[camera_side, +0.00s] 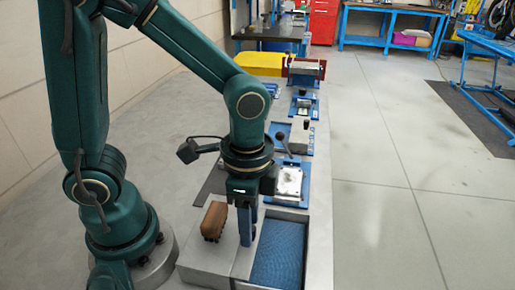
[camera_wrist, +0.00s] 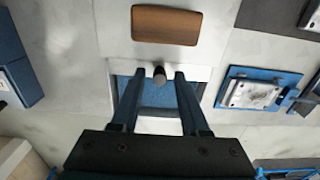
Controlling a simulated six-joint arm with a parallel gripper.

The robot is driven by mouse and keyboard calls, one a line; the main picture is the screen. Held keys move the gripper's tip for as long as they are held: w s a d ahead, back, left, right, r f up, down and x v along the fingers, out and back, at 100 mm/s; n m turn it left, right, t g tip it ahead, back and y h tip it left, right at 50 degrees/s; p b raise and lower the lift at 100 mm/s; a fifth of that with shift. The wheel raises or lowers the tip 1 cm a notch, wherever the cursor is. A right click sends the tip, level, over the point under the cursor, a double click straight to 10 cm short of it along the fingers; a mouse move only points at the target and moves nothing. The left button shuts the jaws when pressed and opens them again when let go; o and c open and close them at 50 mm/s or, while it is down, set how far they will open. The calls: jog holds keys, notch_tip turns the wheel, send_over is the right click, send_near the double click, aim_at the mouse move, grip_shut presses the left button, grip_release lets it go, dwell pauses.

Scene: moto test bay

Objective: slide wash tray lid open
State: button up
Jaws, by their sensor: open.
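The wash tray (camera_side: 325,257) is a grey box at the bottom of the side view, with a blue textured inside showing at the right. A pale grey panel that looks like its lid (camera_wrist: 190,68) lies beside the blue opening in the wrist view. A small dark knob (camera_wrist: 159,74) stands at the panel's edge. My gripper (camera_wrist: 155,80) is open, with one finger on each side of the knob in this view; contact cannot be told. In the side view my gripper (camera_side: 246,238) points down at the tray's left part, and its fingers hide the knob.
A brown block (camera_side: 214,221) sits on the grey surface left of my gripper; it also shows in the wrist view (camera_wrist: 166,24). A blue fixture with a metal plate (camera_side: 288,182) stands behind the tray. The floor to the right is clear.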

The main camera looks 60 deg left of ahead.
jog(key=shift+r, duration=3.5)
